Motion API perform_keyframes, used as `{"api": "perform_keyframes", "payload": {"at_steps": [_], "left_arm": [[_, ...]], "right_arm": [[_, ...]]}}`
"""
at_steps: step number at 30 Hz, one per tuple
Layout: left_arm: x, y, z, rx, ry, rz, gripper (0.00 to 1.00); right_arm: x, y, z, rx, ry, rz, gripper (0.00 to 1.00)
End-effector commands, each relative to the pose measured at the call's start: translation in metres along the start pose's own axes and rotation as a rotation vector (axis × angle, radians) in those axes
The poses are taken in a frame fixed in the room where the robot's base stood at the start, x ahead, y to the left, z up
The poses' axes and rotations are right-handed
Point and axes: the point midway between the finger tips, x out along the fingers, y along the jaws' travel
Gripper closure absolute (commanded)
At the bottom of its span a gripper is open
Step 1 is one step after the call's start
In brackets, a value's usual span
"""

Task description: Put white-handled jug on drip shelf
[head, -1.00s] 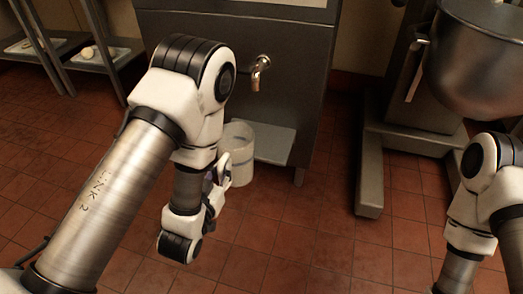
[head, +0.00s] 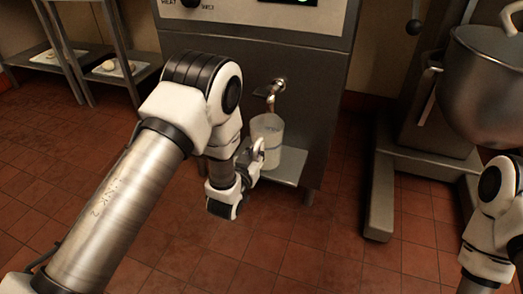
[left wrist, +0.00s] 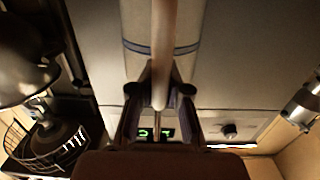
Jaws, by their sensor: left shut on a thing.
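The pale, translucent jug (head: 267,130) stands roughly upright below the metal tap (head: 276,88), in front of the grey machine. My left gripper (head: 256,156) is shut on its handle from the front left. In the left wrist view the pale handle (left wrist: 161,45) runs down between the fingers (left wrist: 160,98), with the blue-striped jug body (left wrist: 187,45) behind it. The drip shelf (head: 287,168) juts from the machine, partly hidden by the jug and gripper. I cannot tell whether the jug's base touches it. My right gripper is out of the picture.
A mixer with a steel bowl (head: 487,85) and a wide base stands at the right. A metal rack (head: 120,72) with trays stands at the back left. The tiled floor (head: 300,250) in front is clear.

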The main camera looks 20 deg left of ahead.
Motion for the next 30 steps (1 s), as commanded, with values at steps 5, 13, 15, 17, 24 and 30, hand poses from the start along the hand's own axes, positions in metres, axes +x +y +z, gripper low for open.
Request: {"api": "perform_keyframes", "payload": {"at_steps": [5, 13, 15, 17, 24, 30], "left_arm": [[0.034, 0.0, 0.005, 0.0, 0.004, 0.0, 1.0], [0.032, 0.0, 0.012, 0.0, 0.002, 0.0, 1.0], [0.032, 0.0, 0.013, 0.0, 0.002, 0.0, 1.0], [0.032, 0.0, 0.015, 0.0, 0.002, 0.0, 1.0], [0.032, 0.0, 0.015, 0.0, 0.001, 0.0, 0.6], [0.032, 0.0, 0.012, 0.0, 0.002, 0.0, 0.6]], "right_arm": [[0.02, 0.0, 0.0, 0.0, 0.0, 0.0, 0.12], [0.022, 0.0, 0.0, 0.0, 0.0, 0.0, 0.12], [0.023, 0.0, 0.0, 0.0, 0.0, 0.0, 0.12], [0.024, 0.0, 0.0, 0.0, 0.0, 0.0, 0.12], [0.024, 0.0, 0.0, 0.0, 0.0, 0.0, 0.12], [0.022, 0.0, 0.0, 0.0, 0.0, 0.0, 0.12]]}}
